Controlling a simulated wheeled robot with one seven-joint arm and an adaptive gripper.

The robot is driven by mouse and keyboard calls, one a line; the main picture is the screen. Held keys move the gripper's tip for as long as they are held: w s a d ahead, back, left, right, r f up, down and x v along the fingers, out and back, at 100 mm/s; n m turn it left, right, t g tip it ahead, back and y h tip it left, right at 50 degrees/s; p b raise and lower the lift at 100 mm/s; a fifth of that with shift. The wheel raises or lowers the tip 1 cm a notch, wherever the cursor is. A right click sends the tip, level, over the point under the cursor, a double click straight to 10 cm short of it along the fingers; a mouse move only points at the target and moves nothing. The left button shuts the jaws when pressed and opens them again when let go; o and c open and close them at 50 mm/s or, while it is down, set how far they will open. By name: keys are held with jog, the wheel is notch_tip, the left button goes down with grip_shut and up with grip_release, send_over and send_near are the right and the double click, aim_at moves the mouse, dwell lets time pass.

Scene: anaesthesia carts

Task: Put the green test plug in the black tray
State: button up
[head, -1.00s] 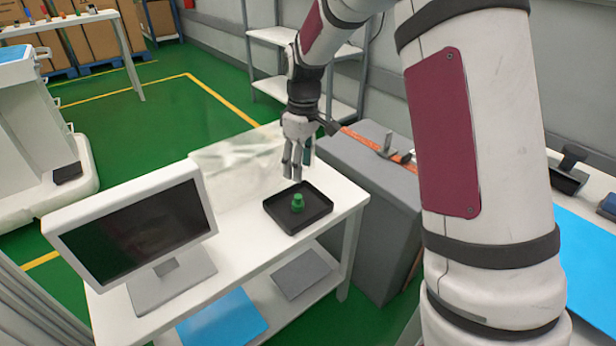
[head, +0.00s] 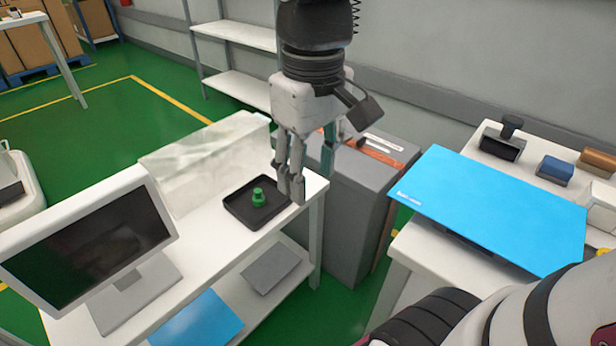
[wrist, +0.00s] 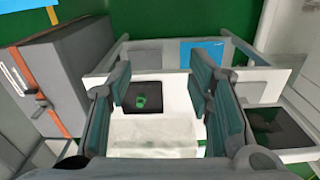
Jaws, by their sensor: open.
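The green test plug (head: 258,197) stands upright inside the black tray (head: 235,216) on the white table. The plug also shows in the wrist view (wrist: 140,101), within the dark tray (wrist: 128,88). My gripper (head: 291,190) is open and empty, above and to the right of the tray in the head view. It does not touch the plug. In the wrist view its two fingers (wrist: 163,95) are spread apart, with the tray and plug lying beyond them, nearer the left finger.
A monitor (head: 95,250) stands on the white table (head: 205,250) to the left of the tray. A translucent box (head: 200,165) is behind the tray. A grey cabinet (head: 345,215) stands right of the table. A second table with a blue panel (head: 490,210) is at right.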

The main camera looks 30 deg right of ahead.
jog(key=s+f+m, duration=0.2)
jog(key=s+m, duration=0.1)
jog(key=s, duration=1.1)
jog(key=shift+s, duration=0.25)
jog(key=shift+f, duration=0.1)
